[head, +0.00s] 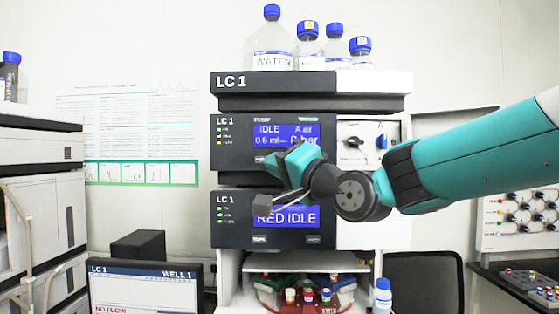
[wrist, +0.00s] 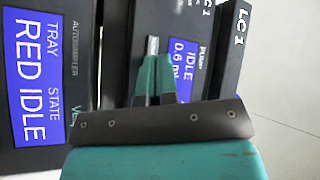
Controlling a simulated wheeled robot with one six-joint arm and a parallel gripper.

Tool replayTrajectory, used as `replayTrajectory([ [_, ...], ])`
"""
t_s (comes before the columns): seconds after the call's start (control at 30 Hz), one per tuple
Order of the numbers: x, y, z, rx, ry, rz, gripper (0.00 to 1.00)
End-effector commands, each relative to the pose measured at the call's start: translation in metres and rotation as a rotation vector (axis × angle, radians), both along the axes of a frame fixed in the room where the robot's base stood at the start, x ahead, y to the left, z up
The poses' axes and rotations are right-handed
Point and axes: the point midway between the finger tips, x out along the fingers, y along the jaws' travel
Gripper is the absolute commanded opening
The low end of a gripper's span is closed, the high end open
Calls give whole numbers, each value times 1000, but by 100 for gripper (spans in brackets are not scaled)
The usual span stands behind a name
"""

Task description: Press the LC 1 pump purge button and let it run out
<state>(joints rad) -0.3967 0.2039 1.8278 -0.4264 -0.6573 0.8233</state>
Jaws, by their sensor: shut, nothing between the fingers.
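The LC 1 pump module (head: 228,150) is the upper dark front in the stack. Its blue display (head: 270,131) reads IDLE, about 0.6 ml, A: air and 0 bar. A small pale-marked button (head: 260,159) shows at the lower left of this front; its lettering is too small to read. My gripper (head: 273,158) is in front of the pump's lower part and hides some of it. In the wrist view, my gripper (wrist: 153,46) is shut and empty, its tips over the dark fronts beside the pump display (wrist: 183,70). Contact with the button cannot be told.
Below is the autosampler (head: 226,222), its display reading RED IDLE. Bottles, including a water bottle (head: 270,45), stand on top. Knobs (head: 353,143) are right of the pump. A monitor (head: 145,285) at lower left reads NO FLOW. Coloured vials (head: 308,295) stand below.

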Motion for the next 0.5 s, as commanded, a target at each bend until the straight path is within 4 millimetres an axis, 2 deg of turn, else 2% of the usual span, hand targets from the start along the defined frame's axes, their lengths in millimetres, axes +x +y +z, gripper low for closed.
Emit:
replayTrajectory([
  [0.5,9,0,0,0,0,0,0],
])
